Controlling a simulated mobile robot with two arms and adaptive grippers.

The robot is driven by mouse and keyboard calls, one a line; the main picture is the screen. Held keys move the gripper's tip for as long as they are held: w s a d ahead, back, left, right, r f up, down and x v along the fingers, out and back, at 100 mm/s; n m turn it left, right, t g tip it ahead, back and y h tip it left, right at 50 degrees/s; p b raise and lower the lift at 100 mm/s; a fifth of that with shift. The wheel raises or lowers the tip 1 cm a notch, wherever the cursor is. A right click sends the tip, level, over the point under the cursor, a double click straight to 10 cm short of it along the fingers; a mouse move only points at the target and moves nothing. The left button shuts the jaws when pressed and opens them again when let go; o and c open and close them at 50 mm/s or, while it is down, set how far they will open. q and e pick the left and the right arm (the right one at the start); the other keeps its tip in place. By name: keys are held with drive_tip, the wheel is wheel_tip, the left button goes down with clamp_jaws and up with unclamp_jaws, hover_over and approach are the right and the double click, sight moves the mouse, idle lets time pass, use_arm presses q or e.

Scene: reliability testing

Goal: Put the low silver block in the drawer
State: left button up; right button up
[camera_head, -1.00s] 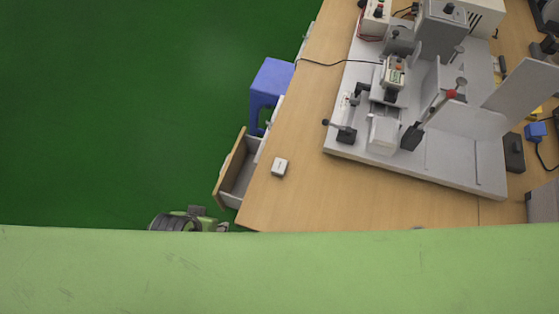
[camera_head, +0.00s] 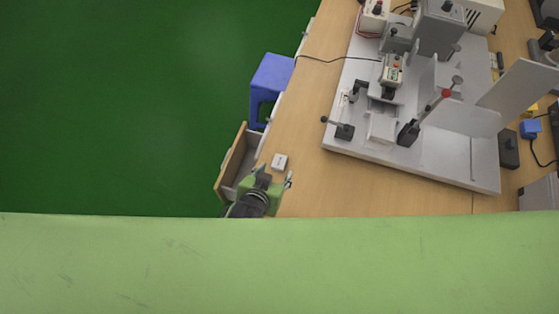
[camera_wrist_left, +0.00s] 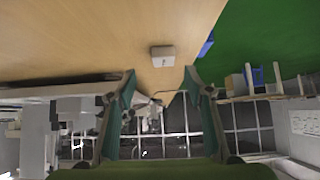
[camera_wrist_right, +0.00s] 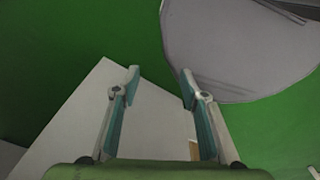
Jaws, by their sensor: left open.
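The low silver block (camera_head: 279,161) lies on the wooden table near its left edge in the head view. It also shows in the left wrist view (camera_wrist_left: 162,56), ahead of the fingers and apart from them. The drawer (camera_head: 236,166) is pulled out from the table's left side, and part of its inside shows. My left gripper (camera_head: 275,178) is open and empty, just in front of the block at the table's edge; its fingers also show in the left wrist view (camera_wrist_left: 160,82). My right gripper (camera_wrist_right: 160,80) is open and empty in its own wrist view, and the head view does not show it.
A white test fixture plate (camera_head: 450,165) with clamps and levers covers the table's right part. A blue stool (camera_head: 272,75) stands on the green floor beyond the drawer. A black cable (camera_head: 325,63) crosses the table. Bare wood surrounds the block.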

sight(280, 161)
use_arm(q)
drive_tip(key=shift+w+a+p+x, duration=0.15)
drive_tip(key=shift+p+x, duration=0.15)
drive_tip(key=shift+x, duration=1.5)
drive_tip(key=shift+w+a+p+x, duration=0.15)
drive_tip(key=shift+p+x, duration=0.1)
drive_tip(key=shift+x, duration=1.55)
drive_tip(key=shift+s+r, duration=0.1)
drive_tip(key=shift+r, duration=0.1)
drive_tip(key=c, duration=1.2)
drive_tip(key=shift+c, duration=0.7)
drive_tip(key=shift+r, duration=0.15)
